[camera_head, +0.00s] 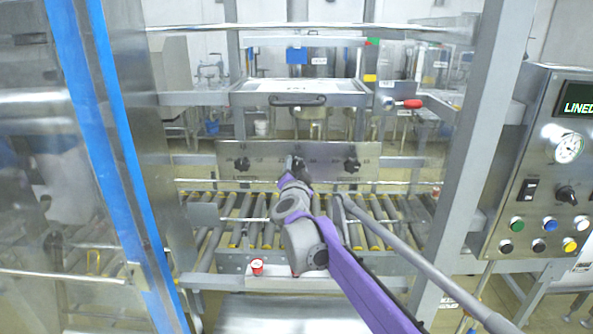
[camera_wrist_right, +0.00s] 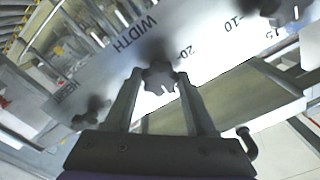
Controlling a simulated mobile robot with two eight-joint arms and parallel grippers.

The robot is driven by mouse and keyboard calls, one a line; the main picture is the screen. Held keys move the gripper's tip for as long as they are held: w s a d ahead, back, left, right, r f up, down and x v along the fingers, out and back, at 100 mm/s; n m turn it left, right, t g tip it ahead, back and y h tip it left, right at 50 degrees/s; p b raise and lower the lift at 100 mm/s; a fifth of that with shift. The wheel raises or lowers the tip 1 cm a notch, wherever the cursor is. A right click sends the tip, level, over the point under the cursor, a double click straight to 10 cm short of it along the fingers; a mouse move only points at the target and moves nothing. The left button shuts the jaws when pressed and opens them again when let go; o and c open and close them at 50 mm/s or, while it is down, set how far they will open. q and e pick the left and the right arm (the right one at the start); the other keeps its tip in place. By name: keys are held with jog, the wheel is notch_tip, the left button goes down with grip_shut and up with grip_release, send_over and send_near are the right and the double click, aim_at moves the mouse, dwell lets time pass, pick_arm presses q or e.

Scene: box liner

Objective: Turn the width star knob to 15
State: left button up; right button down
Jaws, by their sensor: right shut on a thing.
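The metal panel (camera_head: 225,150) carries three dark star knobs in a row. My right gripper (camera_head: 294,175) reaches the middle star knob (camera_head: 298,163), which the arm partly hides. In the right wrist view, my right gripper (camera_wrist_right: 160,82) has its two fingers on either side of this dark lobed star knob (camera_wrist_right: 160,77) and is shut on it. The word WIDTH (camera_wrist_right: 135,35) is printed on the panel near it, with marks for 20, 10 and 15 beside. The knob's setting cannot be read. My left gripper is not in view.
The other knobs sit left (camera_head: 242,163) and right (camera_head: 352,164) of the middle one. Below is a roller conveyor (camera_head: 385,215). A red-handled lever (camera_head: 408,104) is above right. Frame posts flank the opening, and a control box (camera_head: 535,140) stands at right.

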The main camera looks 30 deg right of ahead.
dwell(0.3)
jog(key=shift+c, duration=1.2)
grip_release()
jog(key=shift+s, duration=0.1)
jog(key=v, duration=1)
jog(key=shift+s+a+b, duration=0.25)
jog(key=shift+b, duration=0.05)
